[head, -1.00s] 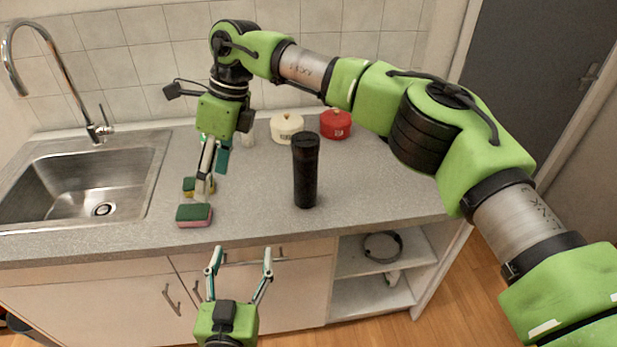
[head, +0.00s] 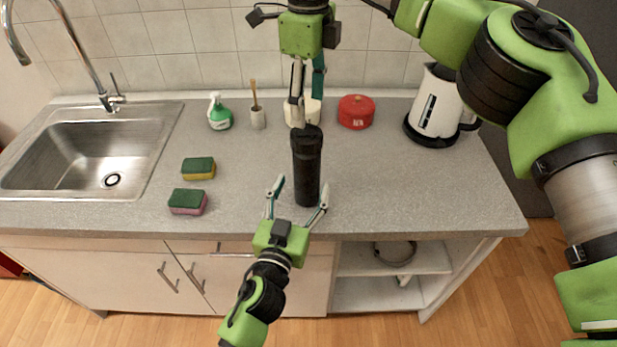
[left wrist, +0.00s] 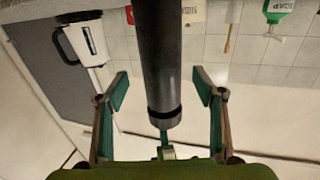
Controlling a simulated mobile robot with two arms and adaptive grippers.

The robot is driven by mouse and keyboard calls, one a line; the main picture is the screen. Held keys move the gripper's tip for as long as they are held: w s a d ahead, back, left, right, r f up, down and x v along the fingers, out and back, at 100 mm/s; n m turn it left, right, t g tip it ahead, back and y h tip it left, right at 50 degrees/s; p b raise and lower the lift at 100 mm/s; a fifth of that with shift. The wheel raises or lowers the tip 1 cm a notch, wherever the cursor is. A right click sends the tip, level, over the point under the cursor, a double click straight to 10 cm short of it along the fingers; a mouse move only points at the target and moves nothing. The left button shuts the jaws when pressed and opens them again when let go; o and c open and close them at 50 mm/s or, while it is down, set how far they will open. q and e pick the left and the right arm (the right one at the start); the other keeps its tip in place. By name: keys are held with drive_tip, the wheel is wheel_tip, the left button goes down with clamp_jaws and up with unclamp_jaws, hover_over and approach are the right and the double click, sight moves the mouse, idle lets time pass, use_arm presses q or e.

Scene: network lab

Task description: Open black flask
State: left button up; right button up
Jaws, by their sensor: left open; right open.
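The black flask (head: 307,172) stands upright near the counter's front edge, its dark lid (head: 306,137) on top. My left gripper (head: 299,190) is open, with one finger on either side of the flask's lower body. In the left wrist view the flask (left wrist: 162,60) runs between the spread fingers (left wrist: 160,90), with gaps on both sides. My right gripper (head: 308,110) is open and points down just above or behind the lid in the head view. I cannot tell whether it touches the lid.
Two sponges (head: 198,168) (head: 187,201) lie left of the flask, near the sink (head: 150,150). Behind stand a green-and-white soap bottle (head: 220,115), a brush holder (head: 257,118), a partly hidden cream pot, a red pot (head: 356,112) and a white kettle (head: 437,105). The counter right of the flask is clear.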

sight(304, 182)
use_arm(q)
drive_tip(key=x, duration=0.3)
drive_tip(key=shift+w, duration=0.1)
drive_tip(key=shift+w+r, duration=0.15)
drive_tip(key=shift+w, duration=0.4)
use_arm(e)
drive_tip(key=shift+s+a+r, duration=0.15)
drive_tip(key=shift+s+a, duration=0.1)
drive_tip(key=shift+a, duration=0.15)
use_arm(q)
drive_tip(key=shift+w, duration=0.2)
drive_tip(key=shift+w+d, duration=0.2)
drive_tip(key=shift+w, duration=0.05)
use_arm(e)
drive_tip(key=shift+w+d, duration=0.2)
drive_tip(key=shift+d, duration=0.05)
use_arm(q)
drive_tip(key=shift+s+a, duration=0.1)
clamp_jaws()
use_arm(e)
drive_tip(key=shift+s+a, duration=0.1)
drive_tip(key=m, duration=1)
drive_tip(key=shift+m, duration=0.4)
drive_tip(key=m, duration=1.1)
drive_tip(key=shift+m, duration=0.4)
drive_tip(key=m, duration=0.3)
drive_tip(key=shift+m, duration=0.4)
drive_tip(key=m, duration=0.4)
drive_tip(key=shift+m, duration=0.3)
drive_tip(key=shift+f, duration=4.05)
